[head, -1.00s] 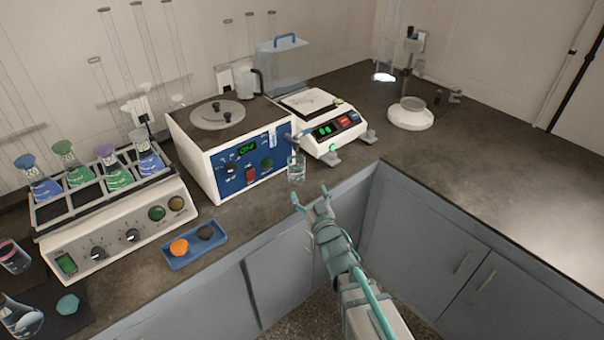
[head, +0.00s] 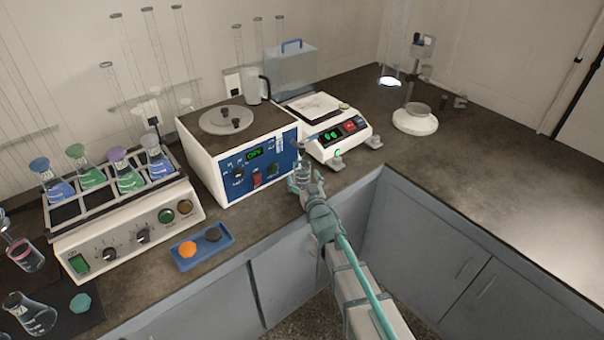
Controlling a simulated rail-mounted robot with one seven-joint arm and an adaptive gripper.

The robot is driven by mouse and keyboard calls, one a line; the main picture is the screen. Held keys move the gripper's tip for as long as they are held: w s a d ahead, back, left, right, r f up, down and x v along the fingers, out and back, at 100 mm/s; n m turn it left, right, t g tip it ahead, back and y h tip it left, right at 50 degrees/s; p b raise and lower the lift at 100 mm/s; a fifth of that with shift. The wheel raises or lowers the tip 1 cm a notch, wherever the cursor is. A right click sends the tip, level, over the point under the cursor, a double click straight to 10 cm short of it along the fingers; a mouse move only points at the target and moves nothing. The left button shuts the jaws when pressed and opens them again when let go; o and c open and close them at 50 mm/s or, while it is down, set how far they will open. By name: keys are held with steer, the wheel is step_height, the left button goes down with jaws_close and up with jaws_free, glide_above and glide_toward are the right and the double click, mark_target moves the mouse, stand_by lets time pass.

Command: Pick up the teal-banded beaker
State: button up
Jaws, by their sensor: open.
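A small clear glass beaker (head: 302,169) stands on the dark bench, in front of the right end of the blue-fronted machine. It is partly hidden by my gripper, and I cannot make out its band colour. My gripper (head: 304,184) is at the bench's front edge, with its open fingers reaching to the beaker. They overlap its lower part in the head view. I cannot tell whether they touch it.
The blue-fronted machine (head: 262,178) is close behind, left of a balance (head: 337,149). A blue tray (head: 201,256) with orange and dark pieces lies left. A flask shaker (head: 131,247) and a pink-banded vessel (head: 27,259) are further left.

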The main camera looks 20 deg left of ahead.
steer(key=c, duration=1.5)
steer(key=shift+r+b, duration=0.25)
steer(key=shift+b, duration=0.15)
steer(key=p+v, duration=0.4)
steer(key=v, duration=1.3)
steer(key=shift+r+p, duration=0.2)
steer(key=shift+p, duration=0.15)
steer(key=shift+s+d+p, duration=0.2)
steer(key=shift+p, duration=0.4)
